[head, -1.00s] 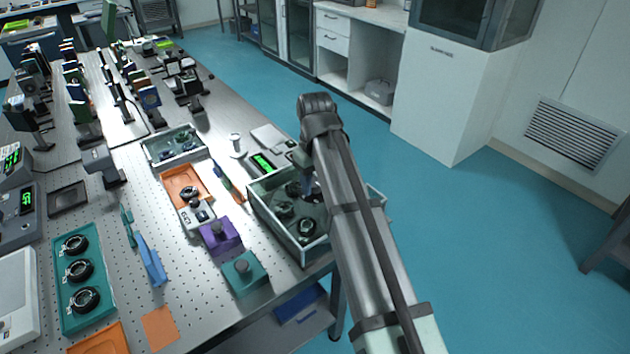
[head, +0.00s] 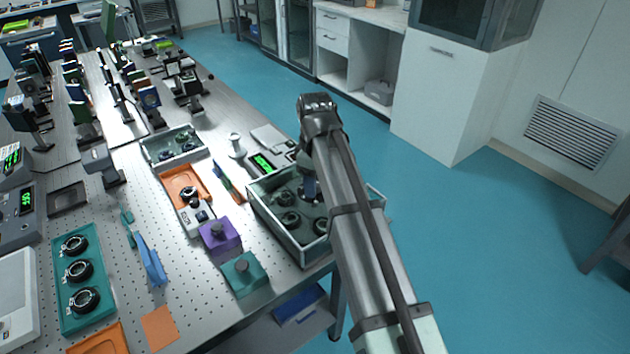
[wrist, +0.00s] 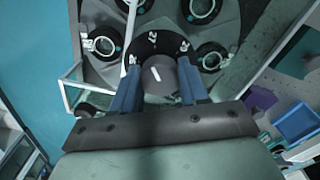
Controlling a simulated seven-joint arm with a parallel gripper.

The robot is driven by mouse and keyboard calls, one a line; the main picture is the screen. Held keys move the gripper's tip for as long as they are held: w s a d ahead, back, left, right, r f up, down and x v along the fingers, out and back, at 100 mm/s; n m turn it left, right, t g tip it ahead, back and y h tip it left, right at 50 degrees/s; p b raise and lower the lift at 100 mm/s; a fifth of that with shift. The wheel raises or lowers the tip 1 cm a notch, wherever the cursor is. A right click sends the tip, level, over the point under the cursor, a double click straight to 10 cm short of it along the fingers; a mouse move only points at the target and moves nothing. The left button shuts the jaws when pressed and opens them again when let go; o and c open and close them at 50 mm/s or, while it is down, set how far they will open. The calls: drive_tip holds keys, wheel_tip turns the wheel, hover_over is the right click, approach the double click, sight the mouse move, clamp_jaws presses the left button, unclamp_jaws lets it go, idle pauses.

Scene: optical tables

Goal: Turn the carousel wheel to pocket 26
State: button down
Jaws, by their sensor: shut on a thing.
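The carousel wheel (wrist: 226,28) is a dark grey disc with ring-shaped pockets, lying in a clear-walled box (head: 267,225) at the table's right edge. In the wrist view its central knob (wrist: 160,76) is grey with a white line on top. My gripper (wrist: 160,88) is shut on this knob, one blue finger on each side. In the head view my gripper (head: 309,190) reaches down into the box, and my arm hides the wheel's right part.
A small device with a green display (head: 262,163) stands behind the box. A purple block (head: 220,234) and a teal block (head: 243,275) sit left of it. A teal tray (head: 58,300) holds several ringed mounts. The floor to the right is open.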

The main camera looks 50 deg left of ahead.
drive_tip(key=shift+n, duration=5.3)
drive_tip(key=c, duration=0.6)
unclamp_jaws()
drive_tip(key=shift+a, duration=0.1)
wheel_tip(320, 180, up, 14)
drive_tip(key=shift+f, duration=0.1)
